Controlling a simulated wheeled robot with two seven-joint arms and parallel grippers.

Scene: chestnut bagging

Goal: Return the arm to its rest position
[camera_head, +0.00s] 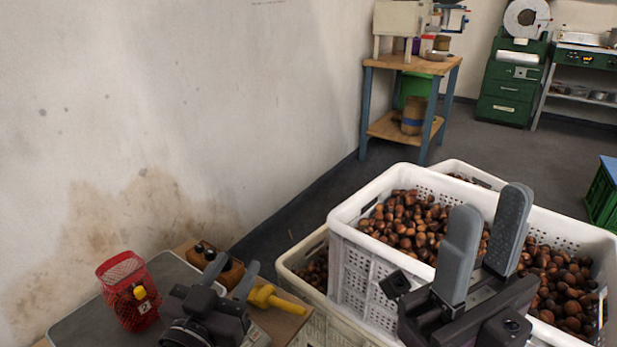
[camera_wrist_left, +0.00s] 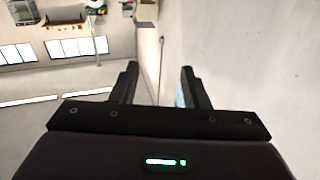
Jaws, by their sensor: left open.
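My left gripper (camera_head: 232,270) is over the low table at the lower left, between the red net bag and the yellow-handled tool. In the left wrist view its fingers (camera_wrist_left: 160,72) stand apart with nothing between them; that view faces a wall and part of the room. My right gripper (camera_head: 490,205) is large in the foreground, in front of the white crate of chestnuts. Its grey fingers point up, apart and empty, with chestnuts showing behind the gap.
A yellow-handled tool (camera_head: 277,299) and a wooden block (camera_head: 226,272) lie nearby. A white crate (camera_head: 350,268) holds chestnuts. The wall (camera_head: 150,110) borders the left; a wooden-topped stand (camera_head: 412,63) is behind.

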